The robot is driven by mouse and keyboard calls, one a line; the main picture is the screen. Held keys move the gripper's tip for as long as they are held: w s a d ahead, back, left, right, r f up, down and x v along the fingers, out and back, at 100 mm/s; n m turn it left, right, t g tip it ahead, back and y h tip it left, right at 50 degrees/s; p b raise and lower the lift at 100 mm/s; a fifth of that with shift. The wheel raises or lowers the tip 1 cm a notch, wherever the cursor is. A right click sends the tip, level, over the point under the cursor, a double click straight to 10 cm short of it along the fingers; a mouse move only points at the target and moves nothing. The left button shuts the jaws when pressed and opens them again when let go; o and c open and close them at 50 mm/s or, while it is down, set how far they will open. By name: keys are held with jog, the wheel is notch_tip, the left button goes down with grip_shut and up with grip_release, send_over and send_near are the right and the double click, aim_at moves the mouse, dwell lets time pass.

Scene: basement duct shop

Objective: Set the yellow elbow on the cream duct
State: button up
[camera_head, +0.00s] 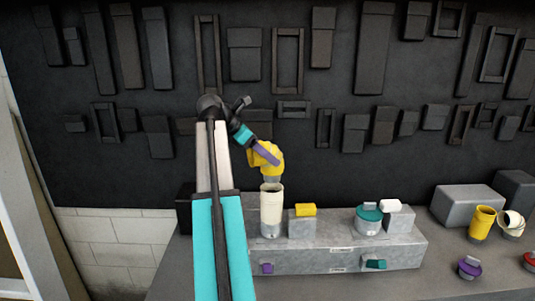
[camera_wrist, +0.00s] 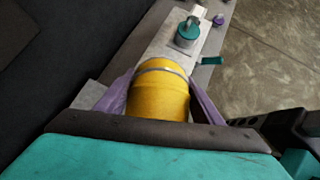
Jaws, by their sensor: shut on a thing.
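The yellow elbow (camera_head: 266,158) is held in my gripper (camera_head: 264,152), with its grey lower end pointing down. It is above the cream duct (camera_head: 271,212), an upright open-topped tube on the grey block. A small gap seems to show between the elbow's lower end and the duct's rim. In the wrist view the elbow (camera_wrist: 158,92) sits between the two purple fingers of my gripper (camera_wrist: 160,98). The duct is hidden in the wrist view.
The grey block (camera_head: 340,258) also bears a yellow piece (camera_head: 306,210) on a small block, a teal-lidded pot (camera_head: 369,219) and a white roll (camera_head: 391,205). At the right stand a yellow tube (camera_head: 482,223), a cream elbow (camera_head: 511,224) and a purple-lidded pot (camera_head: 470,267). A dark panelled wall rises behind.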

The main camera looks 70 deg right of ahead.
aim_at(250, 159)
jog(key=shift+f, duration=2.8)
jog(key=shift+f, duration=0.55)
jog(key=o, duration=0.9)
jog(key=shift+v, duration=5.5)
